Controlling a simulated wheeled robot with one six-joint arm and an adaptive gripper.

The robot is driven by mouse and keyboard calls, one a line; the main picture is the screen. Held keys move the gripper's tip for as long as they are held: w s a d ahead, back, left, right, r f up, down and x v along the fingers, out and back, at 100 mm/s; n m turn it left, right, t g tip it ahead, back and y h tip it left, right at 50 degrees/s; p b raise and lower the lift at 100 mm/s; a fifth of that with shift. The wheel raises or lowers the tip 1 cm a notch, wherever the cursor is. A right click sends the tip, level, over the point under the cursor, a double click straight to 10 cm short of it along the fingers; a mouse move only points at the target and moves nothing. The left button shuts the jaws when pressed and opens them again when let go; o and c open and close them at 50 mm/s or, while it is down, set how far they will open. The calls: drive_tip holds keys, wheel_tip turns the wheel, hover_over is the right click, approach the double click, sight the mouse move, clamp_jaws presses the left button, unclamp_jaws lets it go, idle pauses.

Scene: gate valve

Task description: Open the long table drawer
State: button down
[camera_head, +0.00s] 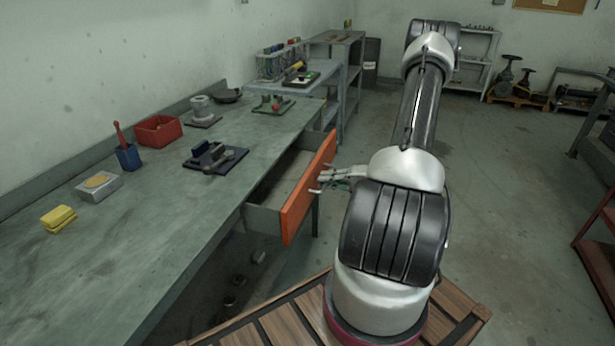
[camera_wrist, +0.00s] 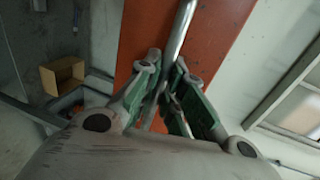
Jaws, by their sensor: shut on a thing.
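The long table drawer has an orange front (camera_head: 309,188) and is pulled part way out of the long green-grey table (camera_head: 130,240). Its grey inside (camera_head: 278,180) shows and looks empty. In the wrist view the orange front (camera_wrist: 140,40) fills the upper middle, with a metal bar handle (camera_wrist: 180,32) running across it. My gripper (camera_head: 326,180) is at the outer face of the drawer front. In the wrist view its green-padded fingers (camera_wrist: 172,95) are shut on the handle, one on each side of the bar.
On the table are a yellow sponge (camera_head: 59,218), a blue cup (camera_head: 128,157), a red bin (camera_head: 158,130) and a dark vise-like tool (camera_head: 214,157). A grey workbench (camera_head: 296,80) stands beyond. The floor (camera_head: 500,190) right of my arm is clear up to a red frame (camera_head: 597,240).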

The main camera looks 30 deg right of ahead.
drive_tip(key=f+v, duration=0.1)
drive_tip(key=v, duration=0.7)
drive_tip(key=f+v, duration=0.2)
drive_tip(key=v, duration=0.6)
drive_tip(key=shift+s+d+f, duration=0.2)
drive_tip(key=shift+s+d, duration=0.25)
drive_tip(key=shift+s, duration=0.2)
drive_tip(key=c, duration=1.5)
unclamp_jaws()
drive_tip(key=v, duration=1.2)
drive_tip(key=shift+f, duration=0.1)
